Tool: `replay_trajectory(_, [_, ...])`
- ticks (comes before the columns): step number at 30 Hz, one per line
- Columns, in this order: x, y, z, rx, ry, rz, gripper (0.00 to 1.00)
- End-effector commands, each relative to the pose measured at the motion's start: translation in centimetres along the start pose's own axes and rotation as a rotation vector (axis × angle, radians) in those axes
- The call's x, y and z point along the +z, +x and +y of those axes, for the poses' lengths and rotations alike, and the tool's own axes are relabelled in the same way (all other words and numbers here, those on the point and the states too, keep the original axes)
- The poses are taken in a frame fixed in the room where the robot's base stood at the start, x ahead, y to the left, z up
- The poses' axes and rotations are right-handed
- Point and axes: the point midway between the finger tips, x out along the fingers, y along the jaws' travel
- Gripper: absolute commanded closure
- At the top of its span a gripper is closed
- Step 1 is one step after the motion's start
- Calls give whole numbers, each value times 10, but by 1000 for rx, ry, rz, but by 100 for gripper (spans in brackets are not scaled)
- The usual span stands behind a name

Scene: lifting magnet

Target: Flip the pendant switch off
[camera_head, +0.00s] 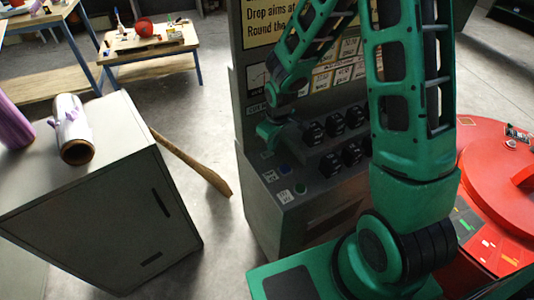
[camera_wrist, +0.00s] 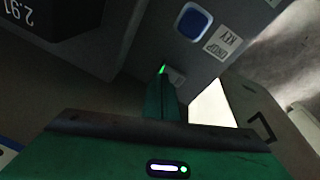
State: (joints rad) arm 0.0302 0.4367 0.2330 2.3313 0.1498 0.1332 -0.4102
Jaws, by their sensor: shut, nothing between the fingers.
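A small green-lit piece (camera_wrist: 163,69) shows at the tips of my gripper in the wrist view, on the grey console face. It may be the pendant switch, but most of it is hidden by the fingers. My gripper (camera_wrist: 163,88) is shut and empty, its tips at or very near that piece; I cannot tell if they touch. In the head view my gripper (camera_head: 268,138) is at the left front edge of the grey console (camera_head: 262,205). A blue button (camera_wrist: 194,22) with a "DROP KEY" label (camera_wrist: 222,41) sits beside the tips on the same face.
Several black knobs (camera_head: 331,164) line the console, close to my gripper. A red round machine (camera_head: 492,160) stands at the right. A grey cabinet (camera_head: 110,205) with rolls on top is at the left.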

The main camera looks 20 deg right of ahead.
Motion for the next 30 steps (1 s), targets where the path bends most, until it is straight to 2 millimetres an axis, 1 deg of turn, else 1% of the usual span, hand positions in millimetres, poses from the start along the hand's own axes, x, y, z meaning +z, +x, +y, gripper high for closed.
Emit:
replay_trajectory(3, [1, 3, 0, 0, 0, 0, 100])
replay_trajectory(19, [1, 4, 0, 0, -1, 0, 100])
replay_trajectory(23, [-1, -1, 0, 0, -1, 1, 100])
replay_trajectory(30, [-5, -17, 0, 1, -1, 1, 100])
